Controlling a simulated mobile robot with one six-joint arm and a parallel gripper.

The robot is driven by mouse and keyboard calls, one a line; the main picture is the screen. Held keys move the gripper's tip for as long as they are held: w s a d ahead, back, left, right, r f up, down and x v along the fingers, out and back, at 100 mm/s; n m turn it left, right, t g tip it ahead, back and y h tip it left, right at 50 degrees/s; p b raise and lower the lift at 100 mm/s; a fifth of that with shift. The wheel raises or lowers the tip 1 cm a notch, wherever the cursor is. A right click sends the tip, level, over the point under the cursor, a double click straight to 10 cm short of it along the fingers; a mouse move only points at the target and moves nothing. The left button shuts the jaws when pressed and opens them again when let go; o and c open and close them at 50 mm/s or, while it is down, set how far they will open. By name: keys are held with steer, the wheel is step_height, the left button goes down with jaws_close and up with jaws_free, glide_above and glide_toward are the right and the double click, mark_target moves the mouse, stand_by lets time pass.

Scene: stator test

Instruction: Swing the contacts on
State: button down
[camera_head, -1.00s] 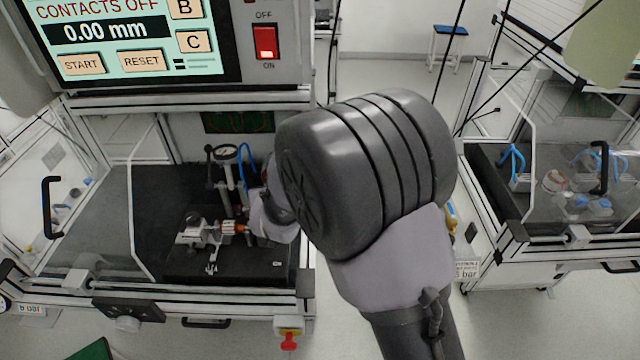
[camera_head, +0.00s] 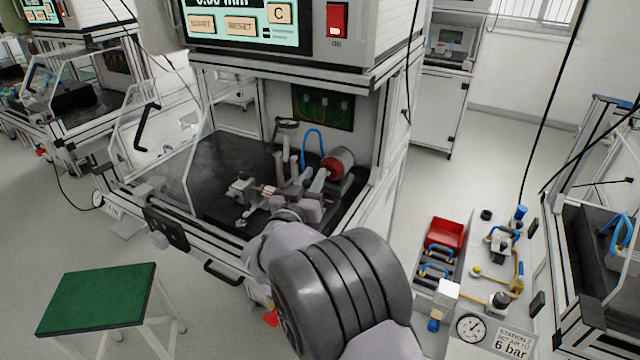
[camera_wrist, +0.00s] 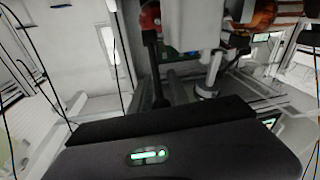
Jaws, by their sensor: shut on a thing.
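My gripper (camera_head: 308,200) is inside the cell, just right of that part, and is shut on a part of the fixture. My wrist hides most of it, so I cannot tell the exact hold or the position of the contacts. A red-faced cylinder (camera_head: 333,168) lies behind my gripper. In the wrist view the dark body with a green light (camera_wrist: 150,155) fills the bottom, and the held part is unclear.
The screen (camera_head: 238,22) and red switch (camera_head: 337,20) sit above the cell opening. The cell's clear guard and black handle (camera_head: 146,127) are at left. A green stool (camera_head: 97,298) stands in front. A side bench with a red bin (camera_head: 445,233) and gauge (camera_head: 470,327) is at right.

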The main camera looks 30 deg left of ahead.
stand_by(0.5)
steer(key=c, duration=1.3)
jaws_free()
steer(key=shift+c, duration=0.2)
steer(key=shift+r, duration=0.35)
step_height(320, 180, up, 4)
steer(key=p, duration=0.2)
steer(key=shift+f+p, duration=0.15)
steer(key=shift+p, duration=0.25)
steer(key=s+d+p, duration=0.2)
steer(key=s+d, duration=0.8)
steer(key=s, duration=0.2)
steer(key=shift+s+r, duration=0.2)
steer(key=shift+r, duration=0.1)
steer(key=shift+d, duration=0.1)
